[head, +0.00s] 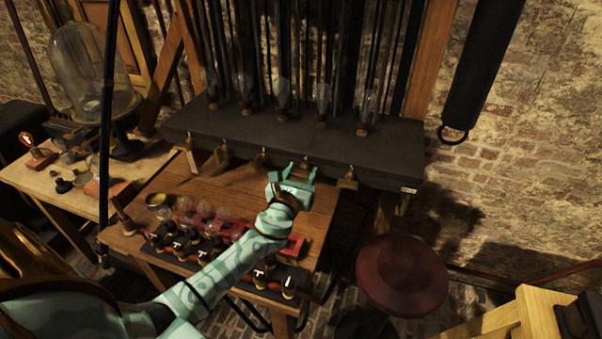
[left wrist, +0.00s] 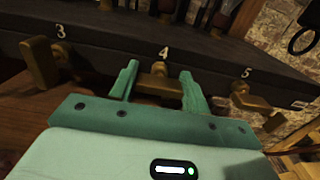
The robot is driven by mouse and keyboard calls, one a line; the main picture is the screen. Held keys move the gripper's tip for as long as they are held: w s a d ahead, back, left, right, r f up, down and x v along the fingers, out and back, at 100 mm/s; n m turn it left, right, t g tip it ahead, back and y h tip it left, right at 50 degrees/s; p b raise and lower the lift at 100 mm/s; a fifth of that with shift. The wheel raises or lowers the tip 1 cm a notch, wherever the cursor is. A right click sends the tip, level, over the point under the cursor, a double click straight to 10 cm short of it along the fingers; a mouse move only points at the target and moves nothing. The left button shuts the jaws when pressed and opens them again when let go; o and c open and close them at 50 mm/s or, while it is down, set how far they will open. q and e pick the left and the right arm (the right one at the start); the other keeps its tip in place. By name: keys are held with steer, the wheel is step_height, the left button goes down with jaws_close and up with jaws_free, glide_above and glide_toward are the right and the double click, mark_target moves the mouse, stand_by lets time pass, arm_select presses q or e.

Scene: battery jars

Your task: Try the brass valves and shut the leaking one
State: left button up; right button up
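A row of brass valves hangs along the front of a dark shelf (head: 395,150). In the left wrist view, I see valve 3 (left wrist: 40,62) at left, valve 4 (left wrist: 160,78) in the middle and valve 5 (left wrist: 250,100) at right, under white numbers. Valve 5 also shows in the head view (head: 348,178), right of my gripper. My left gripper (head: 299,170) is open at valve 4, with one finger on each side of it. A gap shows beside the valve, and its lower part is hidden behind my gripper. No leak is visible. My right gripper is out of view.
Glass tubes (head: 322,95) stand on the shelf. Below is a wooden table (head: 165,190) with glass bulbs (head: 204,208) and several black-based knobs. A round red stool (head: 402,272) stands at right. A glass bell jar (head: 88,70) is at the far left.

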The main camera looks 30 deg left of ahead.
arm_select(q)
steer(key=shift+c, duration=1)
steer(key=shift+o, duration=0.2)
steer(key=n+b, duration=0.1)
steer(key=n, duration=0.3)
steer(key=shift+n, duration=0.4)
steer(key=n+b, duration=0.1)
steer(key=n, duration=0.1)
steer(key=shift+f+n, duration=0.1)
steer(key=shift+n, duration=0.2)
steer(key=n, duration=0.3)
steer(key=shift+a+n+b, duration=0.1)
steer(key=shift+n+b, duration=0.2)
steer(key=shift+n, duration=0.1)
steer(key=n, duration=0.3)
steer(key=shift+n, duration=1.8)
steer(key=shift+c, duration=0.2)
